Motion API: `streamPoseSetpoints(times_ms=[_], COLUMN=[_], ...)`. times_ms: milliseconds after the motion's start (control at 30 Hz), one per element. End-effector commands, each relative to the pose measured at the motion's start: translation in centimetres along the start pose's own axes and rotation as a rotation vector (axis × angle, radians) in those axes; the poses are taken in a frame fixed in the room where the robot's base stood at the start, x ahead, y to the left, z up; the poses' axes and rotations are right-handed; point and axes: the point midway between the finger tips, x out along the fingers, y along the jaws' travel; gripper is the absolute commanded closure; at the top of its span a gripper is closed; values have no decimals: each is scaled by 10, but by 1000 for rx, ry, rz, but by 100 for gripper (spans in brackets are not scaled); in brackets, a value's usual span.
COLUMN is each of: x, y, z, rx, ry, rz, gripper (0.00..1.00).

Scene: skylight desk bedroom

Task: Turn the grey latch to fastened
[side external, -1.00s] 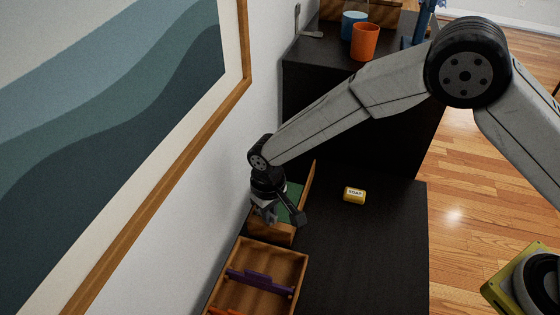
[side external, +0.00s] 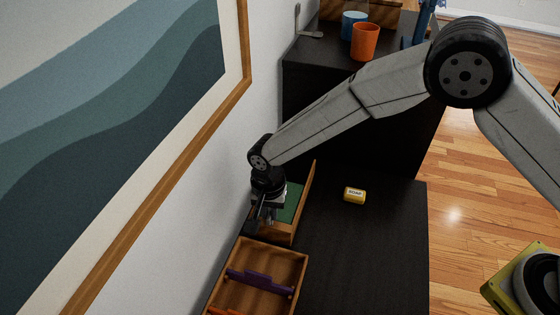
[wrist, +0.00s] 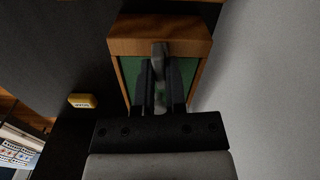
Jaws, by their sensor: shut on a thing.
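The grey latch (wrist: 160,62) shows in the wrist view between my gripper's two dark fingers, at the edge of a wooden box with a green inside (wrist: 131,68). My gripper (wrist: 160,85) is shut on the latch. In the side external view my gripper (side external: 260,217) points down at the near end of the same wooden box (side external: 284,238). The latch cannot be made out clearly there, and the gripper hides part of the box end.
A wooden tray (side external: 303,264) with a purple piece (side external: 262,281) lies in front of the box. A yellow soap (side external: 354,195) rests on the dark desk (side external: 375,250) to the right. The wall is close on the left. Orange (side external: 365,42) and blue cups stand behind.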

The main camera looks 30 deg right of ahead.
Motion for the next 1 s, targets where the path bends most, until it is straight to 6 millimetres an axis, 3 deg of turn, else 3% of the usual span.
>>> streamPoseSetpoints(times_ms=[300,800,833,933,1000], x=[0,0,0,0,0], y=[0,0,0,0,0], z=[1,1,1,1,1], rx=[149,176,176,175,175], ry=[-2,-2,-2,-2,-2], rz=[2,2,2,1,1], gripper=[100,100,82,50,50])
